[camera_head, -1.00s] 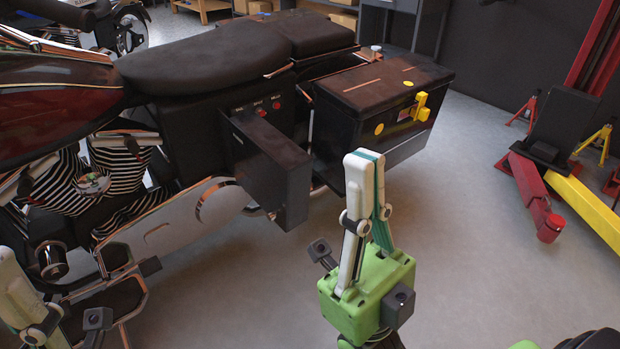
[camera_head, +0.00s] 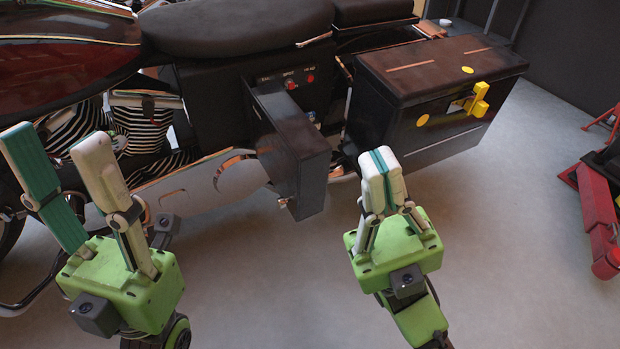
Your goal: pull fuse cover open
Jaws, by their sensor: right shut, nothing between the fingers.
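The fuse cover (camera_head: 300,165) is a dark box-like panel on the motorcycle's side, below the seat. It stands swung outward from the dark side panel (camera_head: 210,105), with red knobs and small labels (camera_head: 293,80) showing behind its upper edge. My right gripper (camera_head: 380,160) is shut and empty, to the right of the cover and apart from it in the picture. My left gripper (camera_head: 58,142) is open and empty, with its fingers spread, left of the cover in front of the engine area.
A dark saddlebag (camera_head: 400,110) with yellow latches (camera_head: 478,98) sits right of the cover, behind my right gripper. The black seat (camera_head: 235,28) is above. A red lift part (camera_head: 597,215) stands at the far right. The grey floor between is clear.

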